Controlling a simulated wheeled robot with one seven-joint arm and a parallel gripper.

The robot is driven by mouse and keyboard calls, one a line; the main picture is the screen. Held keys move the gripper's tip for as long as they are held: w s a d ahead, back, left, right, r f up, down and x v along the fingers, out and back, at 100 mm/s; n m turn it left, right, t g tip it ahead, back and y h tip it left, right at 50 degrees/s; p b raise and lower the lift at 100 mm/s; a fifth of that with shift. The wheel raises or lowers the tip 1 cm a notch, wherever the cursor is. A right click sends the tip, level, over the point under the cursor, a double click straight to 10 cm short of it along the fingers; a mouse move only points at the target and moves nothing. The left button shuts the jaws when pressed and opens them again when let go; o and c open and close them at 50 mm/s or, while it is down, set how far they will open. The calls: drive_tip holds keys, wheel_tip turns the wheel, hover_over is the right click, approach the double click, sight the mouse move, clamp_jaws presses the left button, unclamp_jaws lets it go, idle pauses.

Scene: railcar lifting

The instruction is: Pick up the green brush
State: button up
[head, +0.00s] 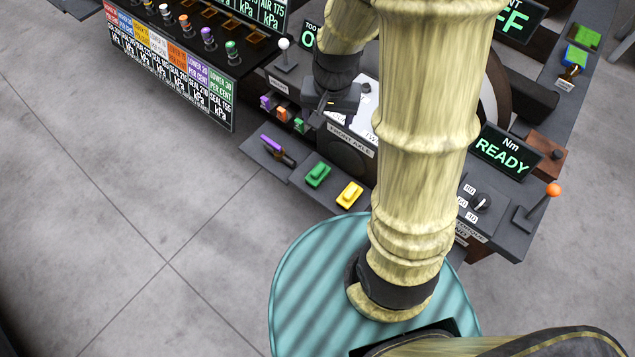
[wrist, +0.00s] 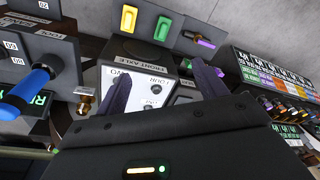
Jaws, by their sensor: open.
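The green brush (head: 317,174) appears to be the small green block with a raised grip on the dark ledge in the head view. It lies between a yellow piece of like shape (head: 349,194) and a purple-handled tool (head: 277,150). In the wrist view the green brush (wrist: 162,28) is near the top, beyond the fingertips, beside the yellow piece (wrist: 128,18). My gripper (head: 317,117) is above and behind the ledge, apart from the brush. In the wrist view my gripper (wrist: 163,80) has its two fingers spread with nothing between them, over the FRONT AXLE unit.
The FRONT AXLE unit (head: 350,137) stands just behind the ledge, with small coloured pieces (head: 282,115) beside it. A labelled panel (head: 170,62) is at left. A READY display (head: 505,147) and orange-knobbed lever (head: 552,190) are at right. The floor at left is clear.

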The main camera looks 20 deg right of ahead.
sight(318, 169)
drive_tip(key=w+f+m+b, duration=0.3)
drive_tip(key=f+b, duration=0.3)
drive_tip(key=f, duration=0.4)
drive_tip(key=w+f+m+g+b, duration=0.1)
drive_tip(key=w+f+m+b, duration=0.2)
drive_tip(key=f, duration=0.8)
drive_tip(key=w+b, duration=0.2)
drive_tip(key=shift+a+f+g+b, duration=0.3)
drive_tip(key=shift+a+b, duration=0.05)
drive_tip(key=shift+f, duration=0.1)
wheel_tip(318, 169, down, 12)
drive_tip(key=b, duration=0.3)
drive_tip(key=shift+d+f, duration=0.1)
drive_tip(key=f, duration=0.1)
drive_tip(key=f+b, duration=0.1)
drive_tip(key=f, duration=0.1)
drive_tip(key=f+b, duration=0.1)
drive_tip(key=f, duration=0.1)
drive_tip(key=shift+s+d, duration=0.1)
drive_tip(key=shift+d, duration=0.2)
drive_tip(key=shift+c, duration=0.2)
